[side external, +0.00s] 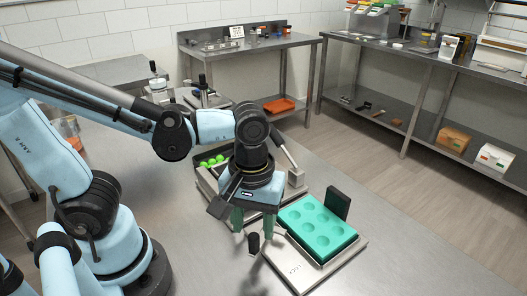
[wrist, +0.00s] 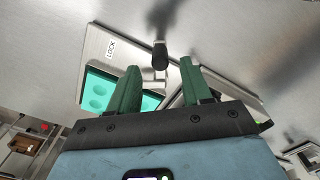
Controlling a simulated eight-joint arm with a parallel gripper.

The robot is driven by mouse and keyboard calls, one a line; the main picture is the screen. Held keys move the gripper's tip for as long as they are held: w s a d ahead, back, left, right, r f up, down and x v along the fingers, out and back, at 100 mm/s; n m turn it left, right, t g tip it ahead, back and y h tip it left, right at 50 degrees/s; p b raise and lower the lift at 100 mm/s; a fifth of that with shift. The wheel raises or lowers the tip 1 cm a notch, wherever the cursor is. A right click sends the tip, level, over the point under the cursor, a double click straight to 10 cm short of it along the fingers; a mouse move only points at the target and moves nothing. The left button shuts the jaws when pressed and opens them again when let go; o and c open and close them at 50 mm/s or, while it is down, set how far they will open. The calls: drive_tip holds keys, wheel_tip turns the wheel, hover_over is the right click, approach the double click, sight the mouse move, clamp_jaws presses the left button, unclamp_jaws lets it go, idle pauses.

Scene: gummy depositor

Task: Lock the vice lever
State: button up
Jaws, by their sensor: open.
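The vice is a flat metal plate (side external: 325,272) marked LOCK, holding a teal mould (side external: 316,227) with round cavities. The plate (wrist: 92,45) and part of the mould (wrist: 97,92) also show in the wrist view. The vice lever's black knob (side external: 253,243) stands at the plate's near left side. It shows in the wrist view (wrist: 160,56) just beyond and between the fingertips. My gripper (side external: 253,228) is open with its green fingers pointing down close above the knob. In the wrist view the gripper (wrist: 159,65) holds nothing. Whether a finger touches the knob is unclear.
A black upright block (side external: 337,204) stands at the mould's far right edge. Behind my gripper is a tray (side external: 204,181) with several green balls (side external: 212,161). The steel table (side external: 210,265) is clear at the front left. Side benches and a shelf stand farther back.

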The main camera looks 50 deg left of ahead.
sight(254, 236)
drive_tip(key=shift+f, duration=2.1)
drive_tip(key=shift+c, duration=0.5)
clamp_jaws()
